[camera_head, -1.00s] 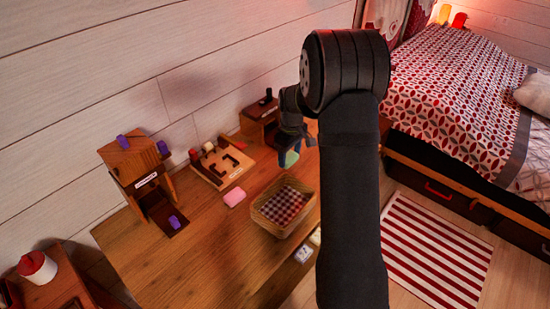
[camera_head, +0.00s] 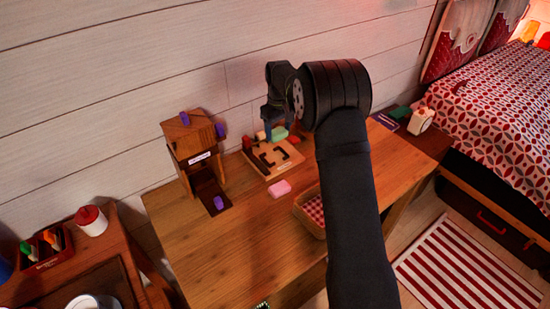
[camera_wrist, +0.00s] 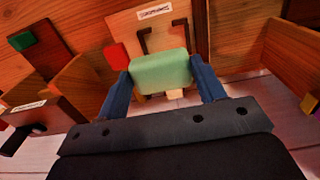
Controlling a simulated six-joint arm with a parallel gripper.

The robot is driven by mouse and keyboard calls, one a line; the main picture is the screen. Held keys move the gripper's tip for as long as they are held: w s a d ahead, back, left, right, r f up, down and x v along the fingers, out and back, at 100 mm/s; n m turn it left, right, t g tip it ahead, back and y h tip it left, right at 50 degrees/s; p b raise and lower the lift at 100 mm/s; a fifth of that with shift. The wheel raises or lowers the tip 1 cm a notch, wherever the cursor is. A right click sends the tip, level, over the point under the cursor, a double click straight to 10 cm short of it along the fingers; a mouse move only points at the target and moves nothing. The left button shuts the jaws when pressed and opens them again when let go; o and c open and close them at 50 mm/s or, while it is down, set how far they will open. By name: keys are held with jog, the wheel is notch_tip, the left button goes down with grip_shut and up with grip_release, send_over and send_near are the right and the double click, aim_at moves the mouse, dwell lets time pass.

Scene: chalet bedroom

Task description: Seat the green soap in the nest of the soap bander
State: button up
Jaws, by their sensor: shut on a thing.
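The green soap (camera_head: 280,133) is a pale green block, also large in the wrist view (camera_wrist: 160,72). My gripper (camera_head: 269,132) is shut on it, with a blue finger on each side, as the wrist view (camera_wrist: 165,85) shows. The soap bander (camera_head: 259,166) is a light wooden board with dark brackets forming the nest (camera_head: 273,155). The soap is at the far side of the board, beyond the brackets in the head view. In the wrist view the soap covers part of the bander (camera_wrist: 125,27) and its bracket ends. I cannot tell its height above the board.
A red block (camera_wrist: 116,56) stands beside the soap on the bander. A pink soap (camera_head: 280,189) lies in front of the bander. A basket (camera_head: 302,215) with checked cloth stands right of that. A wooden dispenser (camera_head: 180,147) with purple parts stands left. Bare tabletop lies in front.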

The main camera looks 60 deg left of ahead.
aim_at(275, 140)
jog(key=f, duration=0.5)
jog(key=shift+s+a, duration=0.4)
jog(key=shift+f, duration=2.5)
jog(key=shift+f, duration=0.15)
